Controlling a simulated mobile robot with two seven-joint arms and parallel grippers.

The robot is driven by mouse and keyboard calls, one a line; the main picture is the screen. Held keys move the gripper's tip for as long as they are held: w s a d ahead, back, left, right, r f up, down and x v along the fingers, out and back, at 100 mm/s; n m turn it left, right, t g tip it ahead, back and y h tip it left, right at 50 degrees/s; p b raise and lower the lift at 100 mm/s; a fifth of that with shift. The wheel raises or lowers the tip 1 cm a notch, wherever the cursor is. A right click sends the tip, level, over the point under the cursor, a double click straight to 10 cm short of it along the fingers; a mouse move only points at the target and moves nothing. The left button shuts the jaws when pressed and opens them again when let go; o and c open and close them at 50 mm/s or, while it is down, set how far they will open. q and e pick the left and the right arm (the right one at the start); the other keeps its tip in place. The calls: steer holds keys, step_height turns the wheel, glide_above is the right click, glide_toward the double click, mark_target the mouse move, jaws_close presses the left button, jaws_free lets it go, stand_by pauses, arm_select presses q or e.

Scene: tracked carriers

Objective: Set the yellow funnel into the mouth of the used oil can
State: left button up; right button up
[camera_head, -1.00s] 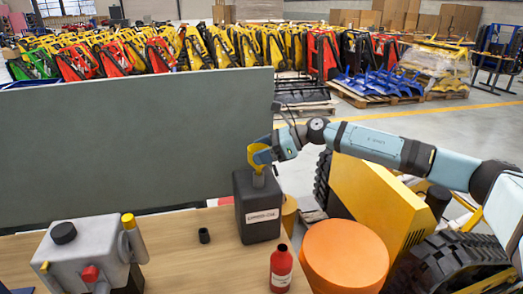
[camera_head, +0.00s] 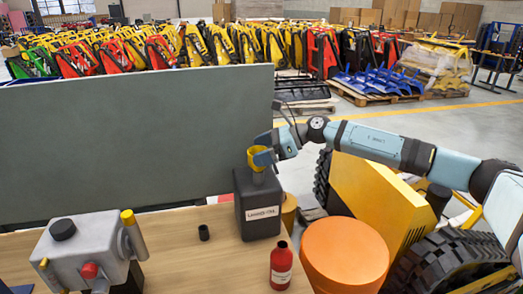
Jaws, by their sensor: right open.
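The black used oil can (camera_head: 257,208) stands upright on the wooden table, with a pale label on its front. The yellow funnel (camera_head: 255,160) is upright at the top of the can, over its mouth. Its bowl shows; its spout is hidden, apparently down in the can's mouth. My right gripper (camera_head: 262,157) is at the funnel's right side, open, with its blue fingers against or very close to the bowl. Whether they touch it I cannot tell. My left gripper is not in view.
A small black cap (camera_head: 204,232) lies left of the can. A red bottle (camera_head: 281,266) stands in front of it. A grey machine housing (camera_head: 83,248) is at the left. An orange drum (camera_head: 344,256) and yellow tracked carrier (camera_head: 378,205) stand right. A grey panel (camera_head: 130,145) rises behind the table.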

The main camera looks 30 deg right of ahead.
steer(key=b+v, duration=0.2)
steer(key=v, duration=1.1)
steer(key=shift+d+r, duration=0.2)
steer(key=shift+d, duration=0.15)
steer(key=shift+s, duration=0.1)
steer(key=shift+s+f, duration=0.1)
